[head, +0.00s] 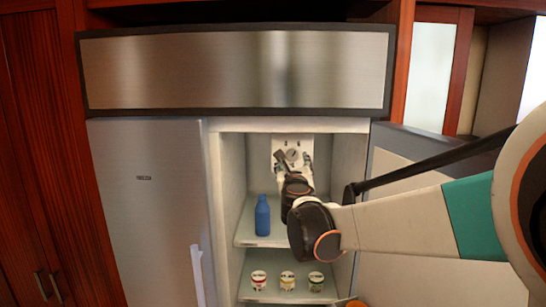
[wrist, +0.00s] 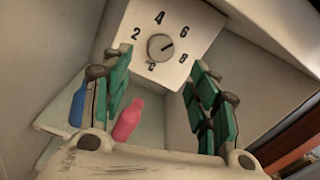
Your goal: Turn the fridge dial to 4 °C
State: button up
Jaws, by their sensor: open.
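The fridge dial (wrist: 160,47) is a round grey knob on a white panel (wrist: 184,14) marked 2, 4, 6 and 8. Its dark mark points right and slightly up, roughly toward the 6. In the head view the dial (head: 292,155) is on the panel at the top back of the open compartment. My gripper (wrist: 157,64) is open, with its green-padded fingers on either side of the dial in the wrist view. The gap between them is empty, and I see no contact with the dial. In the head view my gripper (head: 293,164) is just in front of the panel.
A blue bottle (head: 262,215) stands on the shelf below the dial. A pink bottle (wrist: 128,120) shows beside my left finger in the wrist view. Several small cups (head: 287,280) stand on the lower shelf. The compartment's side walls are close around my arm; the right door (head: 400,150) is open.

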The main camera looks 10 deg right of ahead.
aim_at(292, 157)
jog(key=w, duration=0.2)
jog(key=w+d+p, duration=0.1)
jog(key=w, duration=0.4)
jog(key=shift+w+d+p, duration=0.2)
jog(key=shift+w+p, duration=0.1)
jog(key=c, duration=1.1)
